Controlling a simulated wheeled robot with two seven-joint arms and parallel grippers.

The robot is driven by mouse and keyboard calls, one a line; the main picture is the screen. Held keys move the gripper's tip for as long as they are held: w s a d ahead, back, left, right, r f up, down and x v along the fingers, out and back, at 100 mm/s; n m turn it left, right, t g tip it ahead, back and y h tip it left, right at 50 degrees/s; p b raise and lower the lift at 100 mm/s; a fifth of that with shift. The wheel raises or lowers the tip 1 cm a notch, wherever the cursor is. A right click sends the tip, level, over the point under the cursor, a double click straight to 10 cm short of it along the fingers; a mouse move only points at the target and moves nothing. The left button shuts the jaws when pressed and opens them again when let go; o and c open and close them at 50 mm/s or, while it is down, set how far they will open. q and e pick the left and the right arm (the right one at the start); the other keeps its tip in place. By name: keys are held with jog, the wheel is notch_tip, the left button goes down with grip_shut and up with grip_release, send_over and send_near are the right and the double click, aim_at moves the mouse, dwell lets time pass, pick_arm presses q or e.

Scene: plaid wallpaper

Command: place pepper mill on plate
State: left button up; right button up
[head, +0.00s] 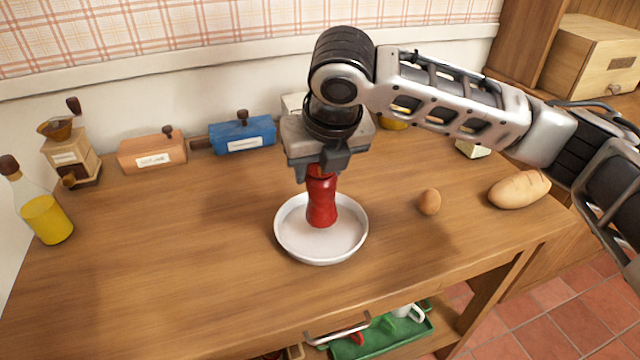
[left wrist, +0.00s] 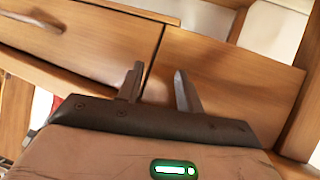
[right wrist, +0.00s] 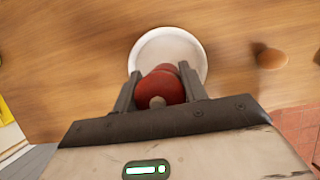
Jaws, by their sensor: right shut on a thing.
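The red pepper mill (head: 321,203) is upright over the white plate (head: 290,240) in the head view. My right gripper (head: 321,172) is shut on its top from above. The mill's base appears at or just above the plate's surface; I cannot tell if it touches. In the right wrist view the mill (right wrist: 160,90) sits between the two fingers, with the plate (right wrist: 190,45) behind it. My left gripper (left wrist: 160,85) shows only in the left wrist view, its fingers apart with nothing between them, facing wooden furniture.
An egg (head: 429,202) and a bread loaf (head: 519,189) lie right of the plate. An oil bottle (head: 45,212), a coffee grinder (head: 72,155), an orange box (head: 152,152) and a blue box (head: 242,134) stand at the back left. The table's front left is clear.

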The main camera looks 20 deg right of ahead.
aim_at(321, 211)
jog(key=shift+w+d+f, duration=0.15)
jog(key=shift+w+f, duration=0.1)
jog(key=shift+f, duration=0.1)
notch_tip(321, 211, down, 3)
jog(key=shift+w+r+b, duration=0.1)
jog(key=shift+r+b, duration=0.05)
jog(key=shift+b, duration=0.2)
jog(key=shift+f, duration=0.25)
jog(key=o, duration=1.4)
jog(key=shift+f, duration=0.1)
